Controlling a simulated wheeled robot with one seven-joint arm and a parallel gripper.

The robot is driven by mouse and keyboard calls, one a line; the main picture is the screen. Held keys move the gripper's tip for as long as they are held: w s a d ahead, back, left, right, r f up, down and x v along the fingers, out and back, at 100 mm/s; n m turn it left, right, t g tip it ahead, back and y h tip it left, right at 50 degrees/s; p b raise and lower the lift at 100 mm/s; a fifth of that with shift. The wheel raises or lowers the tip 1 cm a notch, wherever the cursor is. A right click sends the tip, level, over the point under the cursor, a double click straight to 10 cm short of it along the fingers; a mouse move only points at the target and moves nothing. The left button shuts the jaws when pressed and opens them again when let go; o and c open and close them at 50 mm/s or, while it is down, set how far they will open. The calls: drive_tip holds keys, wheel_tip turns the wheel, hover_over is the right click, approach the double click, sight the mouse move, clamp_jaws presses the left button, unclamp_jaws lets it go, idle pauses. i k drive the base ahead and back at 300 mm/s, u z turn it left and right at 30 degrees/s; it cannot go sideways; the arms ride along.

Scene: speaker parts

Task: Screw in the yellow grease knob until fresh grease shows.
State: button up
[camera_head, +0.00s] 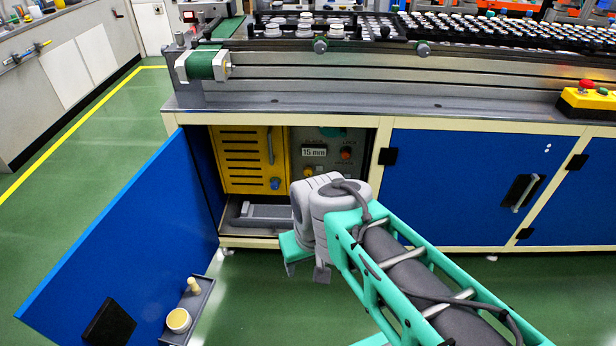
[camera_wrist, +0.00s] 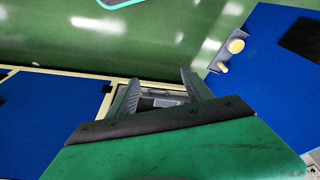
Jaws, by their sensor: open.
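In the head view a small yellow knob (camera_head: 309,171) shows low on the grey panel (camera_head: 298,142) inside the open cabinet. My arm partly covers it, so I cannot tell how far it is screwed in. No grease can be made out there. My gripper (camera_head: 306,271) hangs in front of the cabinet's lower opening, below and apart from the knob, pointing down. In the wrist view my gripper (camera_wrist: 158,87) has its fingers spread with nothing held between them. I cannot make out the knob in the wrist view.
The blue door (camera_head: 130,235) stands open at left. A small tray (camera_head: 200,300) on it holds a pale yellow round piece (camera_head: 178,320) and a peg (camera_head: 194,285). A yellow slatted box (camera_head: 235,184) and a grey drawer tray (camera_head: 262,212) sit inside the cabinet.

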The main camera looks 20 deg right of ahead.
sight(308, 171)
drive_tip(key=u, duration=0.35)
drive_tip(key=k, duration=0.45)
drive_tip(key=u, duration=0.95)
drive_tip(key=k, duration=0.85)
drive_tip(key=u, duration=0.45)
drive_tip(key=i, duration=1.1)
drive_tip(key=z, duration=1.35)
drive_tip(key=i, duration=0.8)
drive_tip(key=z, duration=1.2)
drive_tip(key=i, duration=0.6)
